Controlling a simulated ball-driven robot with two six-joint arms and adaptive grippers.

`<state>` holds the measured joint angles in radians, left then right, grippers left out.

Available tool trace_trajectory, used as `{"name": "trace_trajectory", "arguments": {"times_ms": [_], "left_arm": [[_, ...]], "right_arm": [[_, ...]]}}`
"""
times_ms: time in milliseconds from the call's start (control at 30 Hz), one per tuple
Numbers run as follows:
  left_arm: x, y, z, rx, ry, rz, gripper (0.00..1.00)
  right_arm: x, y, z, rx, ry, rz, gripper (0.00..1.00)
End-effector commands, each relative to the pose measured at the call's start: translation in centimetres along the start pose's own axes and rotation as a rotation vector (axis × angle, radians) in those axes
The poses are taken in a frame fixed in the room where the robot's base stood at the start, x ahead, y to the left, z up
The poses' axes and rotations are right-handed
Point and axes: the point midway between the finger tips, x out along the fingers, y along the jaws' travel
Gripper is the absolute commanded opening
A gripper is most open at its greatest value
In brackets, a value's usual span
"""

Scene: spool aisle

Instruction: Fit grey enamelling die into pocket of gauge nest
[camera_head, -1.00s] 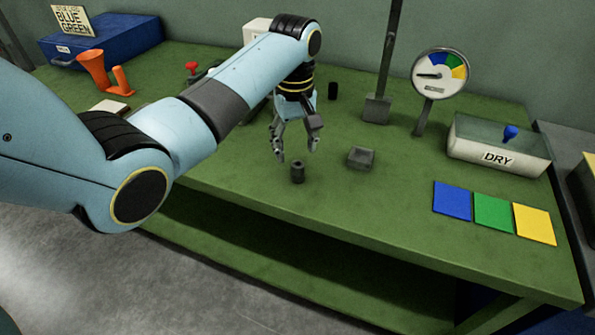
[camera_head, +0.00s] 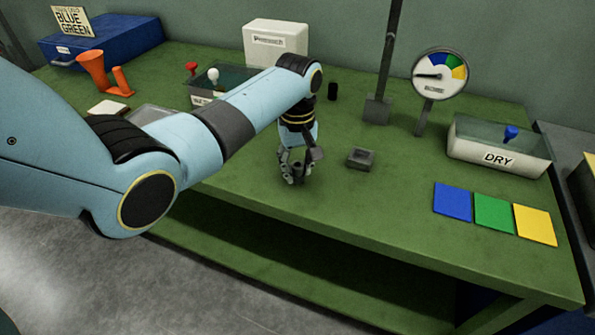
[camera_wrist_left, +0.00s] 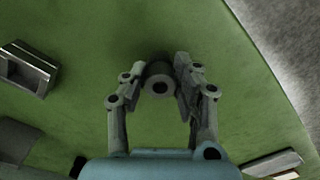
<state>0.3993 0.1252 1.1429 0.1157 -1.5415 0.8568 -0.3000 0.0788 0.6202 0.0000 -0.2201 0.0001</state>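The grey enamelling die (camera_head: 298,168), a small dark grey cylinder with a central hole, stands near the table's front edge, mostly hidden by my fingers in the head view. In the left wrist view the die (camera_wrist_left: 159,82) sits between both fingertips. My left gripper (camera_head: 297,172) points down around it; its fingers (camera_wrist_left: 160,72) appear closed against its two sides. The gauge nest (camera_head: 361,158), a small grey block with a square pocket, lies just right of the gripper. It also shows at the left of the left wrist view (camera_wrist_left: 27,68). My right gripper is not in view.
Behind the nest stand a post on a grey base (camera_head: 377,108) and a dial gauge (camera_head: 439,75). A black cylinder (camera_head: 332,91) stands farther back. Table between gripper and nest is clear.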

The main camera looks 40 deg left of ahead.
Motion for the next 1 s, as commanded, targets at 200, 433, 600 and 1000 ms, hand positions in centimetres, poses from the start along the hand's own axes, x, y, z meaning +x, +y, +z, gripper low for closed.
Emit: {"name": "trace_trajectory", "arguments": {"times_ms": [200,433,600,1000], "left_arm": [[0.0,0.0,0.0,0.000,0.000,0.000,0.00],[-0.1,0.0,0.0,0.000,0.001,0.000,0.00],[-0.9,0.0,-0.1,0.000,0.002,0.002,0.00],[-6.8,-1.5,4.4,0.002,0.001,0.003,0.00]], "right_arm": [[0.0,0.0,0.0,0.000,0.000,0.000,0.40],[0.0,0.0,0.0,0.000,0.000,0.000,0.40],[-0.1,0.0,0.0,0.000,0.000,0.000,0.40],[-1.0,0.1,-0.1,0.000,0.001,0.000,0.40]]}}
